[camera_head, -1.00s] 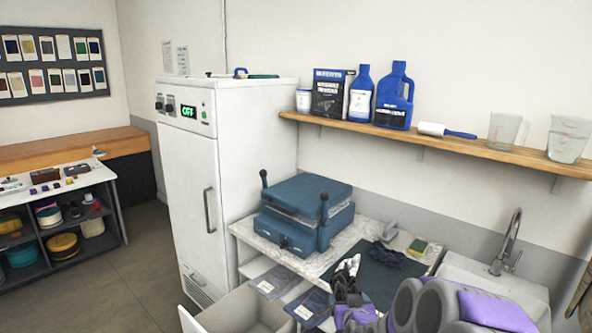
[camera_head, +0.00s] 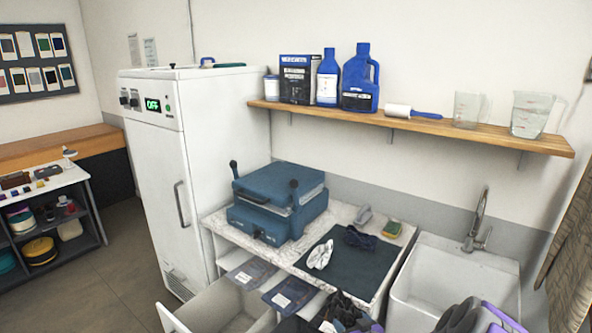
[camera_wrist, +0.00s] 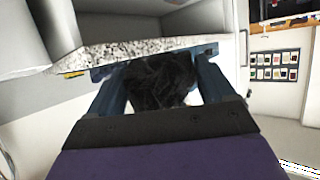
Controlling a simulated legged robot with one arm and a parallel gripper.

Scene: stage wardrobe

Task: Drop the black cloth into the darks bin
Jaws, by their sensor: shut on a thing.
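My gripper (camera_wrist: 158,75) is shut on the black cloth (camera_wrist: 158,88), which hangs crumpled between the two blue fingers in the wrist view. In the head view the black cloth (camera_head: 343,308) shows at the bottom edge, in front of the counter and clear of the dark mat. A pale open bin (camera_head: 215,312) is pulled out below the counter at the lower left. Two dark labelled panels (camera_head: 250,274) and (camera_head: 289,293) lie to its right; I cannot read their labels, so I cannot tell which bin is for darks.
On the counter's dark mat (camera_head: 345,277) lie a white cloth (camera_head: 320,254) and a dark navy cloth (camera_head: 360,239). A blue heat press (camera_head: 277,207) stands to the left. A sink (camera_head: 450,277) is at right. A shelf (camera_head: 420,124) with bottles hangs above.

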